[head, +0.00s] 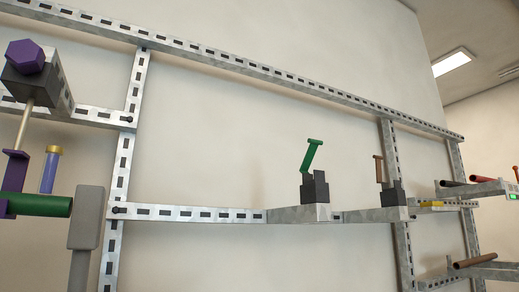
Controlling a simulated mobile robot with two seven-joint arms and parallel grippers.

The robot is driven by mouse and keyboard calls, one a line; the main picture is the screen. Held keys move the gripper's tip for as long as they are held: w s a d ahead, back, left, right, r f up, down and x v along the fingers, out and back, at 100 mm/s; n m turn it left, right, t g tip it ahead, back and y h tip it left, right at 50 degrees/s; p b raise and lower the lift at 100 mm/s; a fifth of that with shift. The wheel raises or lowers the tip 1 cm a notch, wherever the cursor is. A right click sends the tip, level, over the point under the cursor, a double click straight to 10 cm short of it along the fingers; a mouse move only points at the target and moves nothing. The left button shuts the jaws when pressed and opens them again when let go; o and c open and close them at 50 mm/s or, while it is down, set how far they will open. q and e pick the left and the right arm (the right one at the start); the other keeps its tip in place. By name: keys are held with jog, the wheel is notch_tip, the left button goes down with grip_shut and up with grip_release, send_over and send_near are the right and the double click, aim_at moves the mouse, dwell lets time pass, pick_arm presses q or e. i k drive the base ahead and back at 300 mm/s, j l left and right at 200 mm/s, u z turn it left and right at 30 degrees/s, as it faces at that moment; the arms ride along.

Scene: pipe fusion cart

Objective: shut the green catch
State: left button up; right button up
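The green catch (312,155) is a green lever with a short crossbar at its top. It stands up from a dark block (315,188) and leans a little to the right, so it looks raised. The block sits on a grey metal plate (290,214) on the middle rail, right of centre in the head view. Neither of my grippers is in view.
A brown lever (379,168) on a similar block stands to the right. At the left are a green pipe (38,205), a grey paddle-shaped part (86,218) and a purple knob (25,56). Slotted metal rails (185,213) frame the area. Space around the green catch looks clear.

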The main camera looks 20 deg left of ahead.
aim_at(314, 144)
jog(key=i+l+u, duration=0.15)
jog(key=u, duration=0.25)
jog(key=i+l+u, duration=0.15)
jog(key=u, duration=0.3)
jog(key=i+l+u, duration=0.1)
jog(key=l+u, duration=0.15)
jog(key=u, duration=0.15)
jog(key=i+l+u, duration=0.2)
jog(key=l, duration=0.3)
jog(key=l+u, duration=0.2)
jog(key=l, duration=0.3)
